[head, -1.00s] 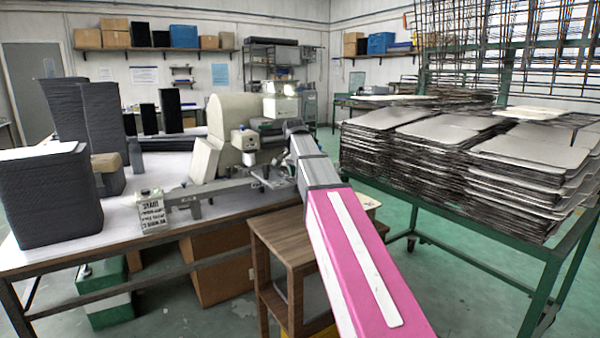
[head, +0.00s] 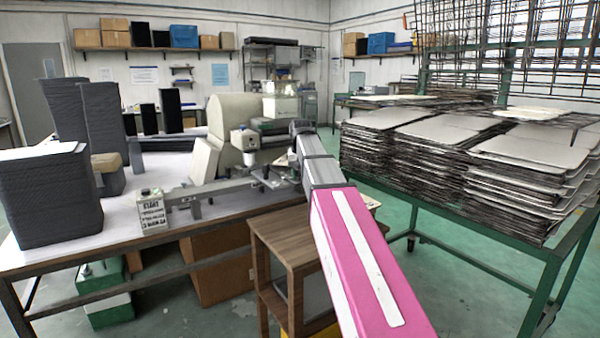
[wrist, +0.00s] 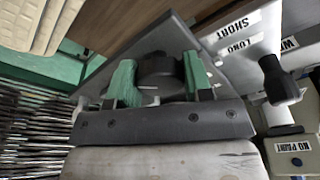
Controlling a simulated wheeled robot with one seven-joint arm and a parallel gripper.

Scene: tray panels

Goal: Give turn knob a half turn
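The turn knob (wrist: 160,68) is a dark round knob on a grey plate (wrist: 225,88) in the wrist view. My gripper (wrist: 160,82) has green-padded fingers, one on each side of the knob. The knob fills the gap and both pads appear to touch it. The knob's pointer, if it has one, is hidden. Labels SHORT (wrist: 239,25) and LONG (wrist: 240,44) are on the panel beside it. In the head view my gripper (head: 274,180) is at the machine (head: 240,125) on the bench, small and dark; the knob cannot be made out there.
A black-capped lever (wrist: 277,78) stands close right of the knob in the wrist view, near a NO PRINT label (wrist: 288,146). A wooden stool (head: 283,232) stands below my arm. A green rack (head: 548,262) with stacked trays is at the right. Dark stacks (head: 50,195) fill the bench's left.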

